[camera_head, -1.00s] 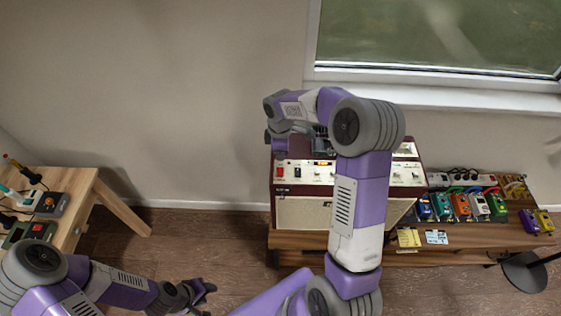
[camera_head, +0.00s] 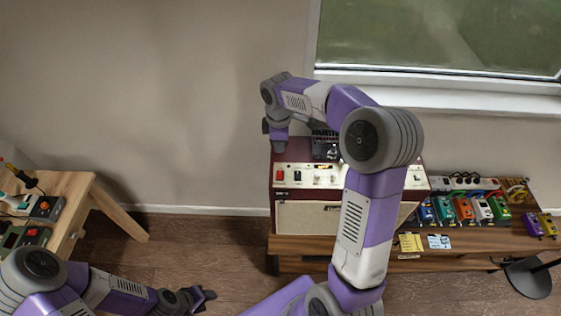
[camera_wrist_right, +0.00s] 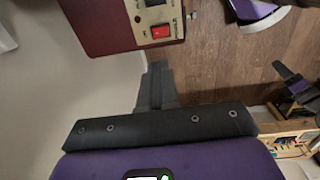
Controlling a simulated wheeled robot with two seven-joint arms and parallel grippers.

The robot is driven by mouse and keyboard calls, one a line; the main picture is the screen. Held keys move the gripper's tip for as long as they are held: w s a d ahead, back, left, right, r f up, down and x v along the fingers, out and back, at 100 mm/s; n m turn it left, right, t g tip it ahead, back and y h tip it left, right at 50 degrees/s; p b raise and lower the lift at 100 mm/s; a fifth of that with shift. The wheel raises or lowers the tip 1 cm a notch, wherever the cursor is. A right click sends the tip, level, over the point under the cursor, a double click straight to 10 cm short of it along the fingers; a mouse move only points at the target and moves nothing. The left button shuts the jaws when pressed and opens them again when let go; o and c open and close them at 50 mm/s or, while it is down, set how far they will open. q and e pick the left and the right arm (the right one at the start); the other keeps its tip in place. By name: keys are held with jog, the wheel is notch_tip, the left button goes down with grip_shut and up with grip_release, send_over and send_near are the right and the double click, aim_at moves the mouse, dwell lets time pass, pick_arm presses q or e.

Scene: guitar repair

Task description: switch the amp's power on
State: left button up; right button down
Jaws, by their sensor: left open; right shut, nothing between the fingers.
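The amp (camera_head: 308,217) is a dark red box with a cream panel and a light grille, standing on a wooden bench. Its red switch (camera_head: 280,176) is at the panel's left end, beside a dark switch (camera_head: 297,175). In the right wrist view the red switch (camera_wrist_right: 160,32) shows near the panel's corner. My right gripper (camera_head: 279,148) is shut and empty, over the amp's left end. In the wrist view its fingertips (camera_wrist_right: 158,66) appear just below the red switch; I cannot tell whether they touch anything. My left gripper (camera_head: 207,296) is open and empty, far from the amp.
Several coloured pedals (camera_head: 465,208) and a power strip (camera_head: 470,183) sit right of the amp on the bench (camera_head: 455,241). A wooden table (camera_head: 75,190) with tools stands at left. Wall and window are behind the amp. My right forearm hides part of it.

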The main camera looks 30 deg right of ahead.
aim_at(280, 172)
jog(key=b, duration=0.2)
jog(key=s+t+b, duration=0.1)
jog(key=b, duration=0.1)
jog(key=shift+a+h+b, duration=0.2)
jog(key=shift+h+b, duration=0.1)
jog(key=shift+b, duration=0.1)
jog(key=f, duration=0.4)
jog(key=w+f+b, duration=0.1)
jog(key=f, duration=0.4)
jog(key=w+d+f, duration=0.1)
jog(key=f, duration=0.4)
jog(key=shift+d, duration=0.1)
